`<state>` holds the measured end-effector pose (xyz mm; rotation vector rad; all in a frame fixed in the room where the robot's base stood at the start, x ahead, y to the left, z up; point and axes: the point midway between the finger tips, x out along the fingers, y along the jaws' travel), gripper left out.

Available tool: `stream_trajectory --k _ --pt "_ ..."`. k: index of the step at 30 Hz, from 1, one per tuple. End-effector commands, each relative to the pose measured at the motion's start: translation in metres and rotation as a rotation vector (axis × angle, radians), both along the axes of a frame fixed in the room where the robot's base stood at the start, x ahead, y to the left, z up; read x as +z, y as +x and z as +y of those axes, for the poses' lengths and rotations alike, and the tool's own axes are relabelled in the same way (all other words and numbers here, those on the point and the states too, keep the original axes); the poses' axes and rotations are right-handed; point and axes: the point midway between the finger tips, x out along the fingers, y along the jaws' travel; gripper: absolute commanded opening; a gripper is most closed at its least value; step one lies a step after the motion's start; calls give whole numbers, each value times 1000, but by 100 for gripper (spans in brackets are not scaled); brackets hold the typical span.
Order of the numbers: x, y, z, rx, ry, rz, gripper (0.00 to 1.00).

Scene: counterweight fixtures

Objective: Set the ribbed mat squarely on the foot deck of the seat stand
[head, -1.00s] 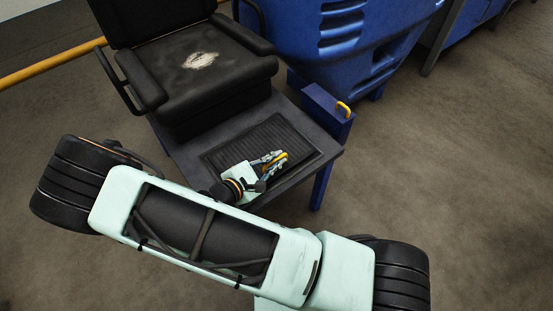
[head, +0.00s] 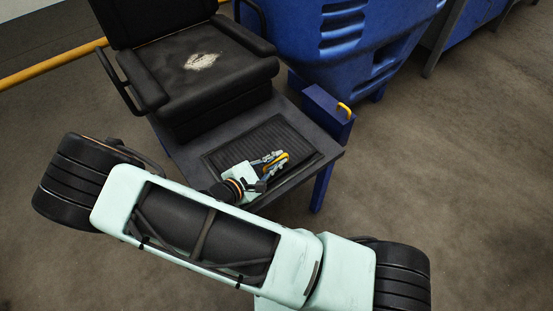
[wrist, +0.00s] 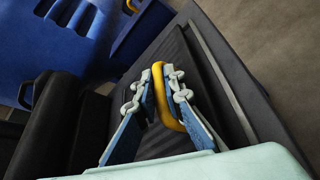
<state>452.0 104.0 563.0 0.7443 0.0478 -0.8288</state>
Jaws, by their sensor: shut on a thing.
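The ribbed mat (head: 287,142) is a dark rectangle with a yellow handle (head: 281,163). It lies over the foot deck (head: 183,157) of the seat stand, in front of the black seat (head: 200,62). Its edges look roughly parallel to the deck's edges. I cannot tell whether it rests fully flat. My gripper (head: 272,160) is over the mat's near part, shut on the yellow handle. In the wrist view the fingers (wrist: 163,88) close on both sides of the handle (wrist: 170,112), with the ribs around it. My gripper and arm hide part of the mat's near side.
A blue box (head: 325,115) with a small yellow handle stands at the deck's right corner. A big blue bin (head: 345,45) is behind it. The seat's armrests flank the seat behind the deck. The floor to the right is clear.

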Motion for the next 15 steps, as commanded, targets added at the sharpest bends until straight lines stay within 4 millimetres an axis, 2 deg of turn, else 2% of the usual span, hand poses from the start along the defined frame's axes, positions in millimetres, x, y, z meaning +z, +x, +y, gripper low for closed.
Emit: stream_trajectory --k 13,14,15 --pt "-1 0 0 1 0 -1 0" --pt "-1 0 0 1 0 -1 10" --pt "-1 0 0 1 -1 0 15"
